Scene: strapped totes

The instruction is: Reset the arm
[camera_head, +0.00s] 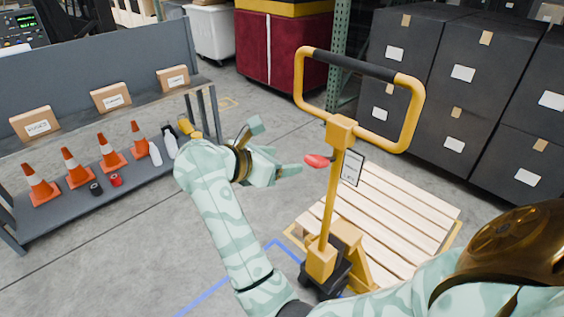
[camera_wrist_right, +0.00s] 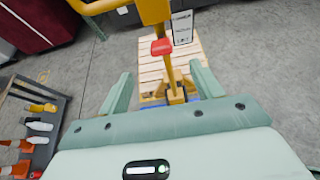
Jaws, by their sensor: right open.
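My right gripper (camera_head: 276,150) hangs in the air left of the yellow pallet jack (camera_head: 333,190) in the head view, with its pale green fingers spread apart. In the right wrist view the two fingers of the right gripper (camera_wrist_right: 162,85) stand wide apart with nothing held between them. The jack's red lever (camera_head: 318,160) is close to the fingers in the head view. It also shows beyond the open fingers in the right wrist view (camera_wrist_right: 161,46). My left gripper is in neither view.
The jack stands at a wooden pallet (camera_head: 405,205). A grey shelf cart (camera_head: 90,205) at left holds orange cones (camera_head: 73,168), bottles (camera_head: 170,143) and cardboard boxes (camera_head: 111,97). Black totes (camera_head: 455,90) are stacked at right. Bare floor (camera_head: 120,270) lies between the cart and my arm.

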